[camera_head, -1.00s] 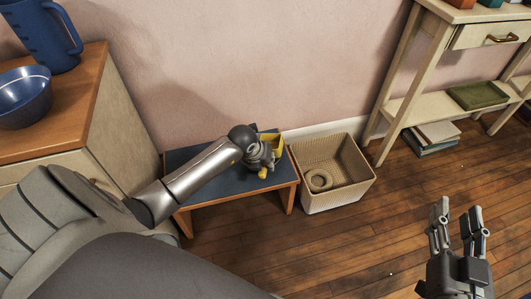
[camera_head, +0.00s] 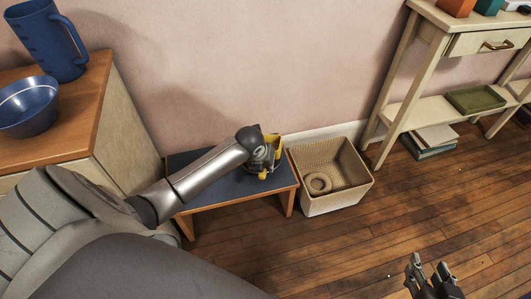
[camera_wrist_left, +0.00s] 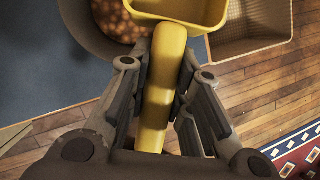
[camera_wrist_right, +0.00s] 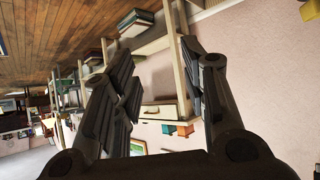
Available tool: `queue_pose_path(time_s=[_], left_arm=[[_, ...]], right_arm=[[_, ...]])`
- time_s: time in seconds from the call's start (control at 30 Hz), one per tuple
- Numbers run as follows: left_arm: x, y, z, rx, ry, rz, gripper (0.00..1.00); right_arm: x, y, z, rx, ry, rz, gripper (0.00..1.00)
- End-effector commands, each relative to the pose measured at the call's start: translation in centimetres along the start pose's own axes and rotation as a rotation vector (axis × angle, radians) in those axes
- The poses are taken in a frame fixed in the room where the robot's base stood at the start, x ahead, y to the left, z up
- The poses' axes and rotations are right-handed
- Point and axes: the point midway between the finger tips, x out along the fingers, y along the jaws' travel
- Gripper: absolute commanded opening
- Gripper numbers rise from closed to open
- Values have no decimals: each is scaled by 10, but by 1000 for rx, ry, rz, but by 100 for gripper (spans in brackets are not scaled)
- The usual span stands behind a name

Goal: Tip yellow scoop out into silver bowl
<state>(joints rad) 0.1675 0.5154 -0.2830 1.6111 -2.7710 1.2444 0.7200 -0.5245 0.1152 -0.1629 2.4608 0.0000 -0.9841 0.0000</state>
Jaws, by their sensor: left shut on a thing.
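My left gripper (camera_wrist_left: 160,95) is shut on the handle of the yellow scoop (camera_wrist_left: 157,95). In the left wrist view the scoop's head is at the top, cut off by the frame. It is close to the right rim of a grey bowl (camera_wrist_left: 82,38), which holds several round brown pieces (camera_wrist_left: 112,22). I cannot tell whether the scoop holds anything. In the head view the left gripper (camera_head: 266,160) and scoop (camera_head: 271,139) are above the low blue-topped table (camera_head: 235,192); the gripper largely hides the bowl. My right gripper (camera_head: 430,265) is open and empty, low at the right.
A beige woven basket (camera_head: 325,199) with a ring-shaped thing (camera_head: 319,183) inside stands right of the low table. A wooden cabinet (camera_head: 90,139) at the left bears a blue bowl (camera_head: 28,108) and blue jug (camera_head: 47,38). A cream console (camera_head: 415,108) stands right. Floor between is clear.

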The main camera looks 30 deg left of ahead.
Motion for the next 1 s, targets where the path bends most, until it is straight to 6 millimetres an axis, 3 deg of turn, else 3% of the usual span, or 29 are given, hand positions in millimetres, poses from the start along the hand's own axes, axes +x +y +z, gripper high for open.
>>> queue_pose_path(time_s=[0.47, 1.0], left_arm=[[-12, -2, 6, 21, 0, 44, 0], [-24, -3, 11, 42, -1, 95, 0]], right_arm=[[-20, 7, 54, 5, -272, 15, 40], [-56, 13, 105, 13, -552, 30, 40]])
